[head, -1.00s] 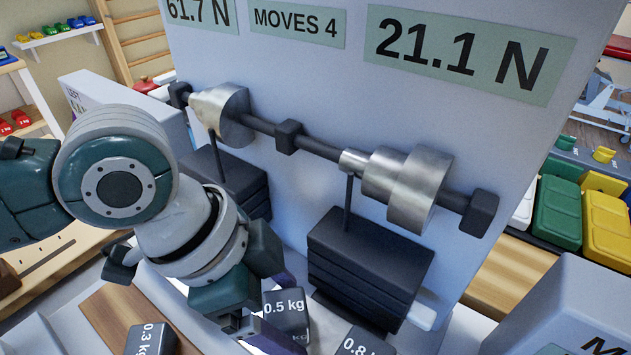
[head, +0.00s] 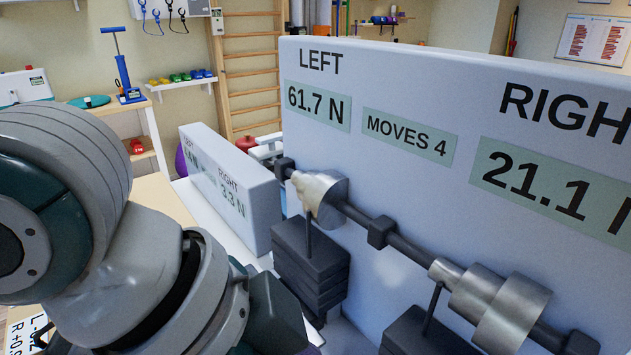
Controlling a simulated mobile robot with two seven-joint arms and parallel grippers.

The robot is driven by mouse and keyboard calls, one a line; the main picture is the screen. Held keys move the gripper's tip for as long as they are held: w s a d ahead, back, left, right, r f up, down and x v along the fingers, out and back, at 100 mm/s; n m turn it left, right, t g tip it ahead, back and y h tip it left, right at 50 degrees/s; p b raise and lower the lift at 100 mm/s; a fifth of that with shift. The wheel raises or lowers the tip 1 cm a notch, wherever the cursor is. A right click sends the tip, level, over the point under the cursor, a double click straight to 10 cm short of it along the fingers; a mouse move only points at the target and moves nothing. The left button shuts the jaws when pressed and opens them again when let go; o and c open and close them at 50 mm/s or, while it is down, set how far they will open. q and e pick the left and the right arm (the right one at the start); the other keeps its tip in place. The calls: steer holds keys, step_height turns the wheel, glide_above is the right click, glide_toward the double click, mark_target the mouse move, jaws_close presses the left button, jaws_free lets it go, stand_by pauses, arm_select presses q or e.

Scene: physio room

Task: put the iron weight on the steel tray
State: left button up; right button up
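I cannot make out the iron weight or the steel tray in the head view now. My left arm fills the lower left, and its dark wrist and gripper part (head: 278,318) reaches the bottom edge. The fingers are almost wholly cut off by the bottom edge, so I cannot see whether they are open or hold anything. My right gripper is not in view.
A large grey panel (head: 410,200) reads 61.7 N, MOVES 4 and 21.1 N. A shaft (head: 405,250) with metal drums crosses it, with dark block stacks (head: 310,265) below. A smaller display box (head: 232,185) stands behind left. Shelves and wall bars (head: 250,70) are farther back.

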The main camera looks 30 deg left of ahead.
arm_select(q)
steer(key=s+a+f+n+y, duration=0.2)
steer(key=s+a+n+y, duration=0.1)
steer(key=s+a+n, duration=0.4)
steer(key=shift+a+y, duration=0.4)
steer(key=shift+a, duration=0.15)
